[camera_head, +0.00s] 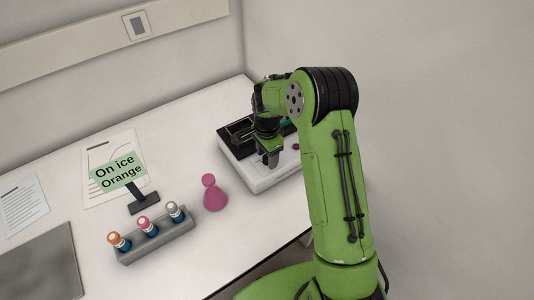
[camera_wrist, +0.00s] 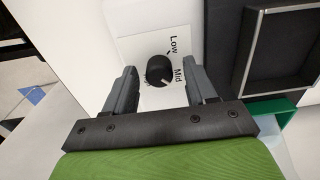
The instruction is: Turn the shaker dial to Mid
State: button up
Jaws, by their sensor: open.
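The shaker (camera_head: 262,182) is a white device with a dark top at the back right of the table, partly hidden by my arm. In the wrist view its dial (camera_wrist: 159,70) is a round black knob on a white panel. The printed labels "Low" (camera_wrist: 174,45) and "Mid" (camera_wrist: 178,76) sit to its right. A small mark shows at the knob's upper right edge, nearer Low; I cannot tell for sure where the dial points. My gripper (camera_wrist: 162,80) is open, with one finger on each side of the dial and visible gaps between; it is above the shaker in the head view (camera_head: 270,158).
A pink flask-shaped object (camera_head: 214,195) stands left of the shaker. A grey rack (camera_head: 158,243) with capped tubes and an "On ice Orange" sign (camera_head: 119,172) are further left. A dark square recess (camera_wrist: 283,48) lies right of the dial. The wall is close behind.

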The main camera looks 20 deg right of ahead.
aim_at(267, 157)
notch_tip(267, 157, up, 16)
jog(key=p, duration=0.3)
jog(key=shift+f, duration=0.1)
jog(key=s+r+n+t, duration=0.3)
jog(key=s+r+n, duration=0.4)
jog(key=s+r, duration=0.6)
jog(key=s+f+n+t, duration=0.2)
jog(key=s+n, duration=0.5)
jog(key=s, duration=0.8)
jog(key=shift+s+f+t, duration=0.2)
jog(key=shift+f+t, duration=0.05)
jog(key=shift+t, duration=0.05)
jog(key=shift+c, duration=0.5)
